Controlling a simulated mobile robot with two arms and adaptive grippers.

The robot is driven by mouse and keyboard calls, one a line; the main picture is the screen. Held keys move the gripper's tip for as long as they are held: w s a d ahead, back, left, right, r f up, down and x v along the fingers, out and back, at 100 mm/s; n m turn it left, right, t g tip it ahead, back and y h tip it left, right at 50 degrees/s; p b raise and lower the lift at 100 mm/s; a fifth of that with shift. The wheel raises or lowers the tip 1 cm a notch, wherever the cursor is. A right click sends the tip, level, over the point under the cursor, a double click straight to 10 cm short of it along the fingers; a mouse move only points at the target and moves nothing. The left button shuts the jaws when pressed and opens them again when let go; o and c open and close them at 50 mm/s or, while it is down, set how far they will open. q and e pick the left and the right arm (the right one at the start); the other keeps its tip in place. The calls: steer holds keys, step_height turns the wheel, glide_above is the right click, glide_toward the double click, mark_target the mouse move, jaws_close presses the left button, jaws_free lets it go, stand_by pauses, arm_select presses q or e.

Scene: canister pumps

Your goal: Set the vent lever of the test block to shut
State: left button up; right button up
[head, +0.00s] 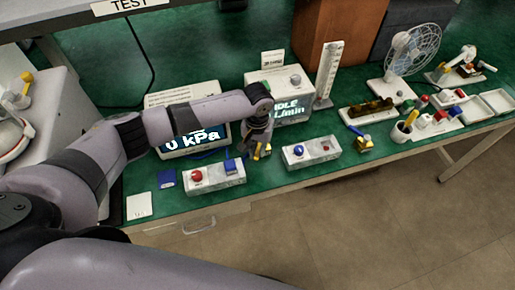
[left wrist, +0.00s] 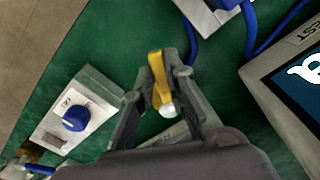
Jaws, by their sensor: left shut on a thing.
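A yellow lever (left wrist: 156,65) stands between the fingers of my left gripper (left wrist: 163,82) in the left wrist view, with a pale rounded part below it. The fingers are shut on it. In the head view my left gripper (head: 259,150) points down at the bench between two white blocks, and a bit of yellow shows at its tips. The block under the lever is mostly hidden by the gripper, so I cannot tell the lever's marked position. My right gripper is not in view.
A white block with a blue knob (head: 298,151) lies right of the gripper; the left wrist view shows this knob (left wrist: 75,118) too. A block with a red knob (head: 196,175) lies left. A kPa display (head: 193,139) and a flow unit (head: 284,95) stand behind. A fan (head: 412,50) stands farther right.

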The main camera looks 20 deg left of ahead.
arm_select(q)
jaws_close()
stand_by(0.3)
